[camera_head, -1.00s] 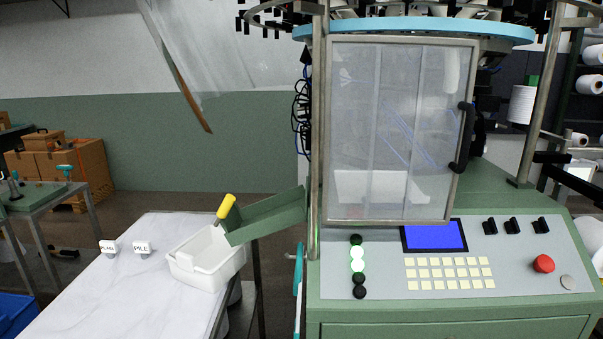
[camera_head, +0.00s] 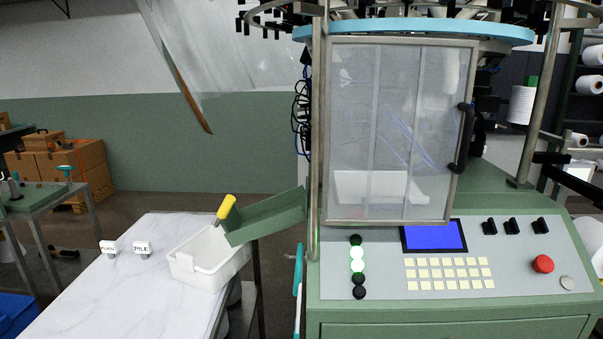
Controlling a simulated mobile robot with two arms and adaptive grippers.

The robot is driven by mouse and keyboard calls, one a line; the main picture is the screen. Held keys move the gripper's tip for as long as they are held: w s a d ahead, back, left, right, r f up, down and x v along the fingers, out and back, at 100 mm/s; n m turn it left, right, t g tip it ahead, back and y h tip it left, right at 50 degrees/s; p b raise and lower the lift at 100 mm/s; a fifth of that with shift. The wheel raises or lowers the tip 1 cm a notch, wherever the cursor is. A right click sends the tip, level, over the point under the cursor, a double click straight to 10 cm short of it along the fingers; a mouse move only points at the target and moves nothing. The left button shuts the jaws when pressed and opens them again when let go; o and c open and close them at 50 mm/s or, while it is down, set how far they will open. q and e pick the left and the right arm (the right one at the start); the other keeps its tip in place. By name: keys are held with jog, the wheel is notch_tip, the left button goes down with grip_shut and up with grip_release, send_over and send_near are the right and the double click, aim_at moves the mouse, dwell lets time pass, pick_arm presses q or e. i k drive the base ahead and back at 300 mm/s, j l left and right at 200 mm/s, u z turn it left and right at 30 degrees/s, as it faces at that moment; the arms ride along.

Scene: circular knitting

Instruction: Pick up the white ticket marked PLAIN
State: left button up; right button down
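The white ticket marked PLAIN (camera_head: 108,246) stands on the white marbled table (camera_head: 110,290) at the lower left. Its lettering is small and hard to read. A second white ticket marked PILE (camera_head: 142,247) stands just to its right, with a small gap between them. Neither of my grippers shows in the head view, so I cannot see whether they are open or shut.
A white bin (camera_head: 205,262) sits at the table's right edge. A green tray (camera_head: 267,217) with a yellow-handled tool (camera_head: 226,208) is above it. The knitting machine's control panel (camera_head: 450,270) fills the right. The table's front is clear.

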aim_at(111, 247)
jog(key=z, duration=0.5)
jog(key=j+z, duration=0.3)
jog(key=k+j+z, duration=0.15)
jog(key=j+z, duration=0.15)
jog(key=j, duration=0.2)
jog(key=k+j+z, duration=0.15)
jog(key=j+z, duration=0.15)
jog(key=k+j+z, duration=0.15)
jog(key=j+z, duration=0.15)
jog(key=j, duration=0.1)
